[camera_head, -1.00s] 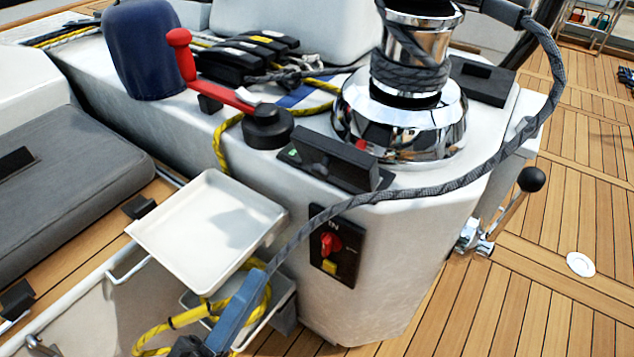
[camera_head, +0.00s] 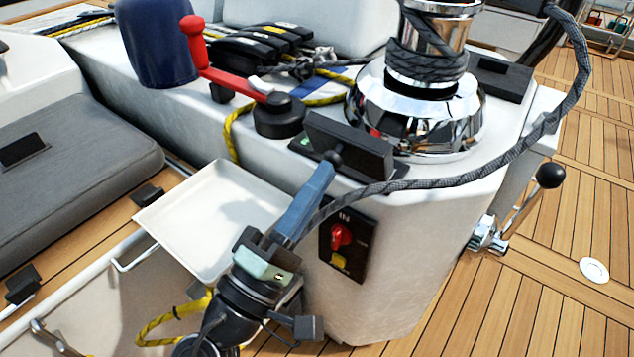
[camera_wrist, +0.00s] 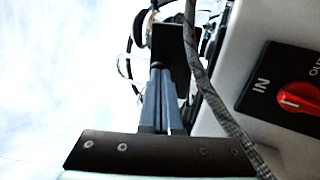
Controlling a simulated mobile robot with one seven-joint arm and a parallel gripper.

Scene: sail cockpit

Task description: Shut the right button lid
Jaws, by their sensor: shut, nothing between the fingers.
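The button panel (camera_head: 300,150) is a black base on the white console, below the chrome winch, with a green mark at its left end. A black lid (camera_head: 350,146) stands raised and tilted on it; I cannot make out a separate second lid. My gripper (camera_head: 327,170) has blue fingers, closed together and empty. Its tips reach up to the near side of the panel, in front of the raised lid; I cannot tell whether they touch. In the wrist view the fingers (camera_wrist: 160,98) point up toward a dark shape. The buttons are hidden.
A grey rope (camera_head: 440,185) runs from the winch (camera_head: 415,105) past the panel and close beside my fingers. A red-handled crank (camera_head: 235,88) is left of the panel. A white tray (camera_head: 205,215) and a red switch (camera_head: 341,236) are below. Open teak deck lies right.

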